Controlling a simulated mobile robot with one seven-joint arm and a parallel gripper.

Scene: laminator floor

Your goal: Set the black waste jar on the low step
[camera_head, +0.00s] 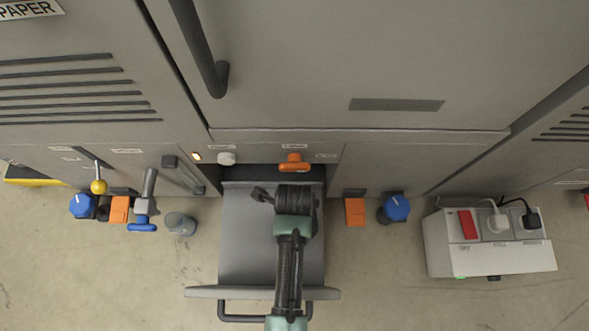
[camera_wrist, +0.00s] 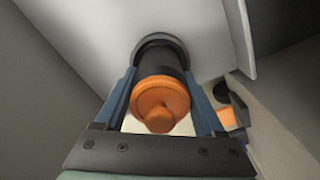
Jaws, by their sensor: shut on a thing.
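My gripper (camera_wrist: 162,72) is shut on the black waste jar (camera_wrist: 163,62), one finger on each side of its dark round body. An orange stepped lid with a knob (camera_wrist: 160,100) faces the wrist camera. The jar's far end shows a dark grey rim against a light grey surface; I cannot tell whether they touch. A yellow-edged low thing (camera_head: 35,182) at the far left may be the low step; I cannot tell for sure.
A grey cylinder (camera_head: 180,223) stands on the floor left of the drawer. Blue and orange controls line the cabinet foot on both sides. A white socket box (camera_head: 487,245) stands at right. The front floor has free room.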

